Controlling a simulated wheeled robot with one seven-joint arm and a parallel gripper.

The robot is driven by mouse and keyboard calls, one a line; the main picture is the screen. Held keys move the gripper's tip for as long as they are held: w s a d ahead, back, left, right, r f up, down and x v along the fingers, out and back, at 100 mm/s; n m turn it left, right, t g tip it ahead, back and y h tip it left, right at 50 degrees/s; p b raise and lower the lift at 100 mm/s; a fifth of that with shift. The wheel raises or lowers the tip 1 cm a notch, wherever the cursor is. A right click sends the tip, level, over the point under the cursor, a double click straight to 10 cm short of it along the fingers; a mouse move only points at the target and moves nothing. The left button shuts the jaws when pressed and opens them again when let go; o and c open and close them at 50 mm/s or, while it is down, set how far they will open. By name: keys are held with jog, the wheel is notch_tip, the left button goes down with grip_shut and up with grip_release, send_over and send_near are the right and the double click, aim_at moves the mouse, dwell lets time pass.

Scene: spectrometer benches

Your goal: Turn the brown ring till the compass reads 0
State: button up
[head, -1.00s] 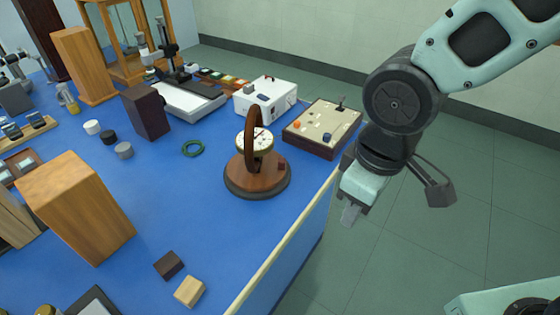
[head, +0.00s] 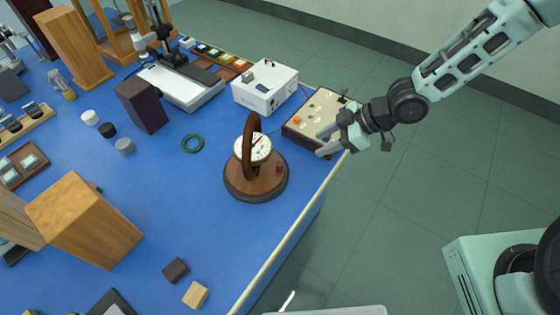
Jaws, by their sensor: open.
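The brown ring (head: 248,140) stands upright on a round dark wooden base (head: 256,185) near the right edge of the blue bench. The compass (head: 260,150), a pale round dial, sits inside the ring, which crosses in front of part of it. The dial's reading is too small to make out. My gripper (head: 322,144) is open and empty, to the right of the ring and apart from it. Its fingers point left toward the ring, over the bench edge and the near side of the wooden board.
A wooden board with knobs (head: 318,108) and a white box (head: 264,90) stand behind the ring. Two small blocks (head: 176,269) lie nearer. The blue bench (head: 200,215) is clear left of the base.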

aim_at(281, 164)
jog(key=p+x, duration=0.2)
jog(key=x, duration=1.4)
jog(key=shift+f, duration=0.15)
grip_shut()
